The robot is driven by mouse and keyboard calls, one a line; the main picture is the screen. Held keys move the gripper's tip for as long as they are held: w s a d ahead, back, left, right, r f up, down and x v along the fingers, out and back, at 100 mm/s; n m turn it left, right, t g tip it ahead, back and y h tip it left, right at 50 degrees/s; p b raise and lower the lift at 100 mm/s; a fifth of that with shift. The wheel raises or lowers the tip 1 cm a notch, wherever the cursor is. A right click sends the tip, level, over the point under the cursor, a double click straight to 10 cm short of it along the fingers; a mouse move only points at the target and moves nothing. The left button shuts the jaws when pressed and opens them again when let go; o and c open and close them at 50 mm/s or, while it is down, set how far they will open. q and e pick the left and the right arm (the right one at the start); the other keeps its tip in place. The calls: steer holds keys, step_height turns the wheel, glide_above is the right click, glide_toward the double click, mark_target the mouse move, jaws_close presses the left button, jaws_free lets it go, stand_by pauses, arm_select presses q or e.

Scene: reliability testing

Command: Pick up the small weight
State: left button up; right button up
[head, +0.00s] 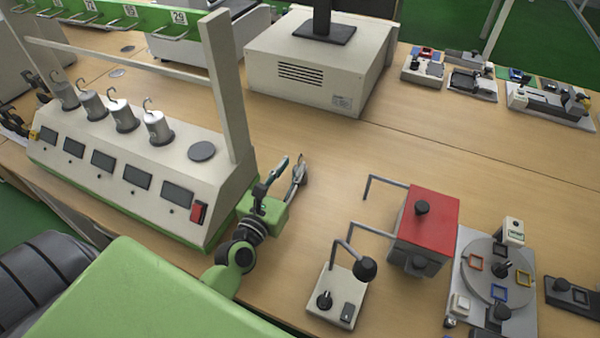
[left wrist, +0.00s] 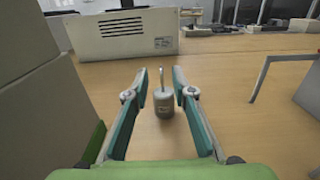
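In the left wrist view a small grey cylindrical weight (left wrist: 164,103) with a hook on top stands upright on the wooden table, between the two fingers of my left gripper (left wrist: 160,74). Gaps show on both sides of it, so the fingers are open around it. In the head view my left gripper (head: 287,163) is low over the table, just right of the white machine; I cannot clearly make out the small weight there. Several larger hooked silver weights (head: 157,127) stand on top of the machine (head: 100,165). My right gripper is not in view.
The machine's upright frame (head: 228,85) rises left of my left gripper. A beige box (head: 320,65) stands behind. To the right are a red-topped device (head: 428,215), a small switch unit (head: 338,297) and a turntable device (head: 497,270). The table between is clear.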

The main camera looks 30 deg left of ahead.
mark_target(300, 156)
arm_select(q)
steer(key=w, duration=0.5)
steer(key=shift+w, duration=0.1)
jaws_close()
steer(key=shift+a+r, duration=0.1)
